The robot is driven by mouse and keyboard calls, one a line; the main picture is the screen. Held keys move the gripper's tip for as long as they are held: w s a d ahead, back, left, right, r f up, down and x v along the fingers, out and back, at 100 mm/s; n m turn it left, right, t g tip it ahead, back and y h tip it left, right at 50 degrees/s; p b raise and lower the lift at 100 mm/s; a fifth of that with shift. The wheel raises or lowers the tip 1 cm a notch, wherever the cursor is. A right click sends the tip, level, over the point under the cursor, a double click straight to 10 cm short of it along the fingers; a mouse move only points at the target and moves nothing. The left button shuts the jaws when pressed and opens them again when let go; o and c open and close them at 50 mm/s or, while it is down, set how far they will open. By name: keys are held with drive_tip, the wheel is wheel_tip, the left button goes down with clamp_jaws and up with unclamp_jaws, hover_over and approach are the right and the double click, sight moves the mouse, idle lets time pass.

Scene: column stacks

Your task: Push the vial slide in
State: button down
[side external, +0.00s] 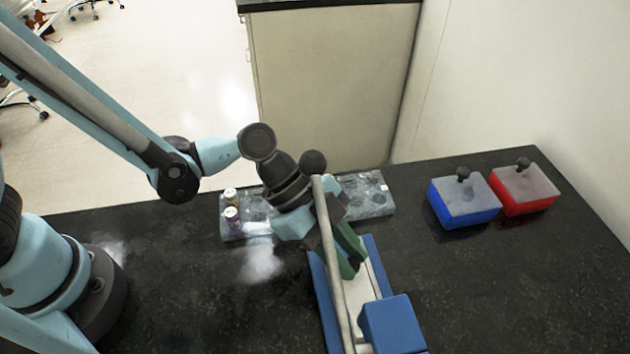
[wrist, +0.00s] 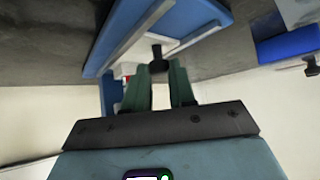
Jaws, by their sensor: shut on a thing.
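The vial slide unit is a blue-sided frame (side external: 325,305) with a pale channel (side external: 364,285), a grey metal bar along its left side and a blue block (side external: 392,325) at its near end. In the wrist view its blue and grey body (wrist: 165,30) shows at the top. My gripper (side external: 352,262) is over the far end of the channel, pointing down and tilted. In the wrist view its green fingers are shut on a small black knob (wrist: 158,65). My wrist and the bar hide part of the channel. I see no vial in the channel.
A grey clear rack (side external: 378,190) stands behind, with two small vials (side external: 232,217) at its left end. A blue box (side external: 465,203) and a red box (side external: 523,190), each with a pale lid and black knob, stand at right. The dark counter is clear at front right.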

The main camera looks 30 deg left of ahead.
drive_tip(key=shift+s+d, duration=0.15)
drive_tip(key=shift+s, duration=0.05)
drive_tip(key=c, duration=1)
unclamp_jaws()
drive_tip(key=shift+a+r, duration=0.2)
drive_tip(key=a, duration=1.2)
drive_tip(key=shift+a+r, duration=0.25)
